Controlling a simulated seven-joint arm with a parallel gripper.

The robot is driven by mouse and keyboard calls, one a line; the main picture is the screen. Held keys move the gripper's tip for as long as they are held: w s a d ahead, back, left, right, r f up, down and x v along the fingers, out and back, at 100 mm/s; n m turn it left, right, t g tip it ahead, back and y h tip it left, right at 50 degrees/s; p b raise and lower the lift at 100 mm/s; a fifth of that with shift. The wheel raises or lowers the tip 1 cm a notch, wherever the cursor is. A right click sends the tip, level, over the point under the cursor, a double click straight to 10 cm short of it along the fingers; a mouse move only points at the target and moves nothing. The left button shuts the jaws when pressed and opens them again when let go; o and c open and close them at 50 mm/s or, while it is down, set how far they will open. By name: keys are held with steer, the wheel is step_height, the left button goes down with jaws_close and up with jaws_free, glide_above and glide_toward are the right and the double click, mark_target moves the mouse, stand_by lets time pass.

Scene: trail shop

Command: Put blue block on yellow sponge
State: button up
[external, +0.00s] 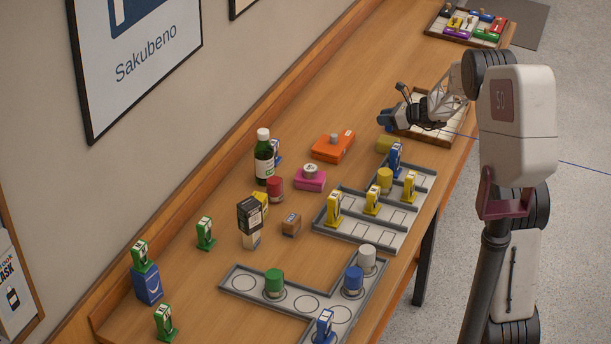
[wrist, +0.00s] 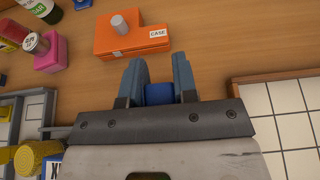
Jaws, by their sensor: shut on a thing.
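My gripper (external: 388,119) is shut on the blue block (wrist: 158,94) and holds it above the wooden counter. In the wrist view the block sits between the two blue-grey fingers (wrist: 160,82); it also shows as a small blue patch in the external view (external: 384,117). The yellow sponge (external: 388,145) is a dull yellow block on the counter, just beyond the grey tray and below the gripper in the external picture.
An orange case (external: 333,147) lies left of the sponge. A grey tray (external: 378,238) with yellow and blue pieces stands near it. A white-tiled tray (external: 433,131) lies beneath my arm. A dark bottle (external: 264,160) stands farther left. Bare counter surrounds the orange case.

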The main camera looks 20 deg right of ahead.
steer(key=shift+f, duration=0.1)
steer(key=shift+f, duration=1.75)
steer(key=shift+f, duration=0.15)
steer(key=o, duration=0.9)
steer(key=shift+r, duration=0.2)
steer(key=v, duration=1.2)
steer(key=shift+f, duration=0.15)
